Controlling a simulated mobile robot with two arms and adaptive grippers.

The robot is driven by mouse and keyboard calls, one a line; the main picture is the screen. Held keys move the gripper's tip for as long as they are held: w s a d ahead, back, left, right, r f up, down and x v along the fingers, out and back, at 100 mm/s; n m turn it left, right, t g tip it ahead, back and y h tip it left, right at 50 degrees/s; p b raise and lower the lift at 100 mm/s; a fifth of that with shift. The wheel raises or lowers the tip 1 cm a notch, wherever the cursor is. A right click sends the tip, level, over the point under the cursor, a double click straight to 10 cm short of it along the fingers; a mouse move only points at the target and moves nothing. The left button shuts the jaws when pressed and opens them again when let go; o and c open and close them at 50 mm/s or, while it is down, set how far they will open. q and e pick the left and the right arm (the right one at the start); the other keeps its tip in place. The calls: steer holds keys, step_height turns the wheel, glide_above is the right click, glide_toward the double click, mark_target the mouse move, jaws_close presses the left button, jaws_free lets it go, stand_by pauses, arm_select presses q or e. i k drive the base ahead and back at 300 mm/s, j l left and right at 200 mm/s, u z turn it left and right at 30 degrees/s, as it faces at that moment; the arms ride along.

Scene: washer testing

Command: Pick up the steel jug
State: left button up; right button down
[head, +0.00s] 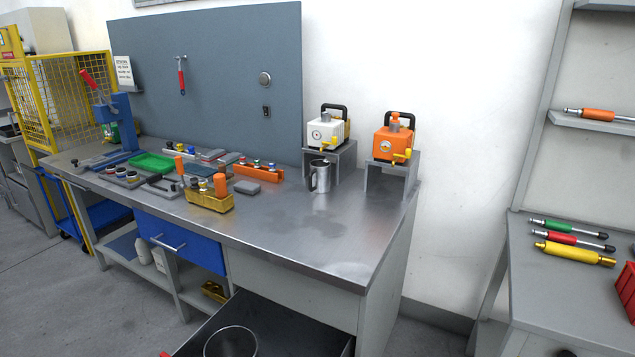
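The steel jug (320,177) stands upright on the metal workbench (335,235), in front of the small grey stand under the white pump unit. It is shiny, with its handle on the left side and its open top showing. Nothing is touching it that I can see. Neither of my grippers shows in the head view.
A white unit (324,133) and an orange unit (392,140) stand on grey risers behind the jug. A yellow tool caddy (208,202) and an orange rack (259,172) lie to its left. The bench's right front is clear. A drawer (290,335) stands open below.

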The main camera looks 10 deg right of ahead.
mark_target(319, 176)
steer(key=i+j, duration=0.15)
steer(key=j, duration=0.2)
steer(key=i+j+z, duration=0.15)
steer(key=j, duration=0.2)
steer(key=i+j, duration=0.1)
steer(key=j, duration=0.3)
steer(key=i+j+z, duration=0.1)
steer(key=j, duration=0.25)
steer(key=i+j+z, duration=0.15)
steer(key=j, duration=0.3)
steer(key=i+j+z, duration=0.15)
steer(key=j, duration=0.25)
steer(key=i+j+z, duration=0.15)
steer(key=j, duration=0.35)
steer(key=i+j+z, duration=0.15)
steer(key=j, duration=0.3)
steer(key=i+j+z, duration=0.15)
steer(key=j, duration=0.35)
steer(key=j+z, duration=0.15)
steer(key=j, duration=0.35)
